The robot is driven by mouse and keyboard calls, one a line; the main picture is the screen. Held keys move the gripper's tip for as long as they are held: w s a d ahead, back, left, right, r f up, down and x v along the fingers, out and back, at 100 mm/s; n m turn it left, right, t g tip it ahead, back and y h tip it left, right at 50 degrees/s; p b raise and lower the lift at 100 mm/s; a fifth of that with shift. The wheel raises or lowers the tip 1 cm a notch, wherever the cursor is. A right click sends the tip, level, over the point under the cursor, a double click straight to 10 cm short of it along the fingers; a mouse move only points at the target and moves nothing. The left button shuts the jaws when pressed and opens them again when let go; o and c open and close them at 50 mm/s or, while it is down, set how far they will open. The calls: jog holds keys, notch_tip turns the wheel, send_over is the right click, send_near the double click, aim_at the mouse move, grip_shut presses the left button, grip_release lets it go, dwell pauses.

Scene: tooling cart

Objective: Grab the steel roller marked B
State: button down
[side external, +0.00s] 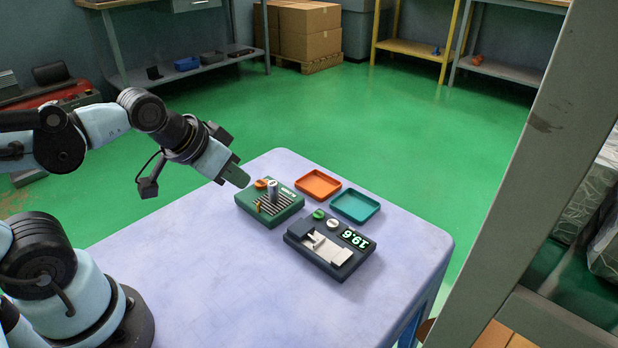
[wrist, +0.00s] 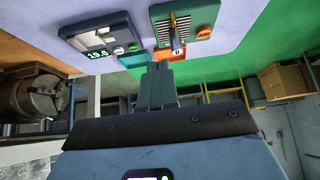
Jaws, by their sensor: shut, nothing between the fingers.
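A steel roller (side external: 272,188) stands upright on a green slotted block (side external: 289,213) on the table. It also shows in the wrist view (wrist: 177,49), just beyond my fingertips and a little to their right. A mark shows on the roller, but it is too small for me to read as B. My gripper (side external: 241,178) is shut and empty. In the side view it is up and to the left of the block, apart from the roller. My closed fingers also show in the wrist view (wrist: 157,70).
A dark device (side external: 326,260) with a lit display stands in front of the block. An orange tray (side external: 318,195) and a teal tray (side external: 355,218) lie behind them. Small orange parts sit on the block. The table's left and front areas are clear.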

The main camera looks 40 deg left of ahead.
dwell(0.4)
jog(key=c, duration=0.9)
grip_release()
jog(key=shift+o, duration=0.2)
jog(key=shift+w+a, duration=0.1)
jog(key=m+h, duration=1.2)
send_near(273, 183)
jog(key=shift+g, duration=0.4)
jog(key=x, duration=1)
jog(key=shift+w+a+f, duration=0.1)
jog(key=shift+w+f, duration=0.05)
jog(key=shift+w, duration=0.1)
